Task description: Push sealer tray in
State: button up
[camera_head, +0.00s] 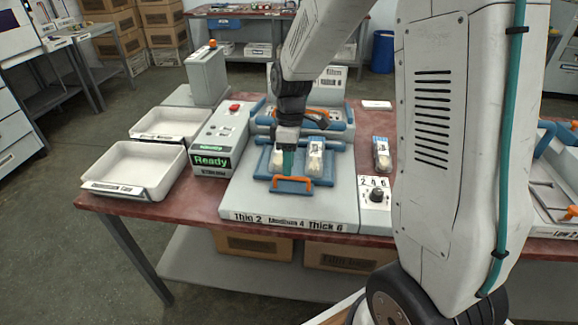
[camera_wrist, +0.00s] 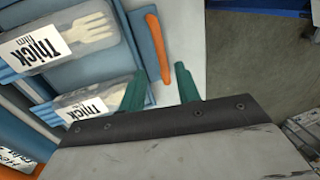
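The blue sealer tray (camera_head: 258,165) lies out in front of the sealer (camera_head: 345,115) on a pale base (camera_head: 240,200). Its orange handle (camera_head: 293,183) is at the front edge. Clear packs with wooden forks lie in the tray; one pack (camera_head: 315,157) shows beside my gripper. In the wrist view, a pack labelled "Thick film" (camera_wrist: 92,32) and another (camera_wrist: 95,92) lie left of the orange handle (camera_wrist: 158,48). My gripper (camera_wrist: 162,72) is open, its green fingers apart with the handle between them in the picture. I cannot tell whether they touch it.
A control box reading "Ready" (camera_head: 211,161) and white bins (camera_head: 108,172) stand at the left. A knob (camera_head: 376,196) marked 2, 4, 6 is right of the base. A loose pack (camera_head: 381,152) lies behind it. The base front reads Thin 2, Medium 4, Thick 6.

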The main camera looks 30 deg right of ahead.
notch_tip(320, 180, up, 6)
jog(key=w, duration=0.1)
jog(key=shift+d, duration=0.4)
jog(key=s+a+r+m+t, duration=0.1)
jog(key=s+r+m, duration=0.2)
jog(key=s, duration=0.5)
jog(key=s+a+r+m+t, duration=0.1)
jog(key=s+r+m, duration=0.3)
jog(key=s, duration=0.5)
jog(key=s+a+r+m+t+h, duration=0.1)
jog(key=s+r+m, duration=0.2)
jog(key=s, duration=0.5)
jog(key=shift+s+r+m, duration=0.25)
jog(key=shift+m, duration=0.15)
